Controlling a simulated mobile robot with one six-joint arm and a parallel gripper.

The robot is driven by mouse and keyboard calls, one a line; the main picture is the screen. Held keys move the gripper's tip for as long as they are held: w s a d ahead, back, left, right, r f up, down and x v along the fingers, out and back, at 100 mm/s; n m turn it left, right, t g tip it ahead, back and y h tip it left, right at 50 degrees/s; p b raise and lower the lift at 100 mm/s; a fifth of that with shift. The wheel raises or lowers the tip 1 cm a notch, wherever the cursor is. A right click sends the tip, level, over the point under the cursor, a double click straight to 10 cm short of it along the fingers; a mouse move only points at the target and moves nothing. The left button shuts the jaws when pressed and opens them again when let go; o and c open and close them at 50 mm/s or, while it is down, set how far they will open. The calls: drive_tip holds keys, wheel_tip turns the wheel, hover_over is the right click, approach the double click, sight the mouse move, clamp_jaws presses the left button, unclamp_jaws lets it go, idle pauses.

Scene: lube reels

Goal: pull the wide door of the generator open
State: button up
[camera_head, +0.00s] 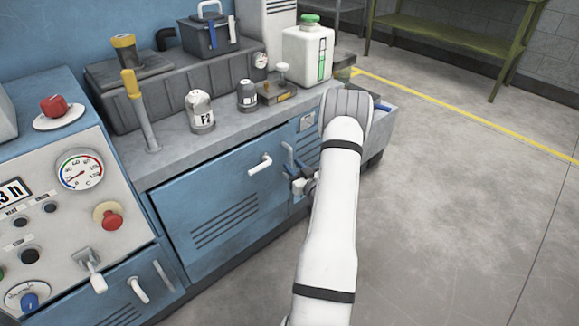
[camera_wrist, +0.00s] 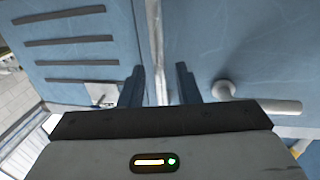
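The generator's wide door (camera_head: 215,215) is a blue panel with vent slots and a white bar handle (camera_head: 262,163). It looks closed or nearly so. My gripper (camera_head: 290,165) is just right of the handle, by the door's right edge. In the wrist view, the two dark blue fingers (camera_wrist: 160,88) are apart, with a pale upright edge seen between them. A white handle (camera_wrist: 265,104) lies to the right of the fingers there, not between them. I cannot tell whether the fingers touch the panel.
The control panel (camera_head: 80,205) with its gauge and red button is at the left. Bottles and a white jug (camera_head: 307,55) stand on the grey top above the door. The floor at right is clear.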

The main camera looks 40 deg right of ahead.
drive_tip(key=shift+w+d, duration=0.15)
drive_tip(key=shift+w, duration=1.15)
clamp_jaws()
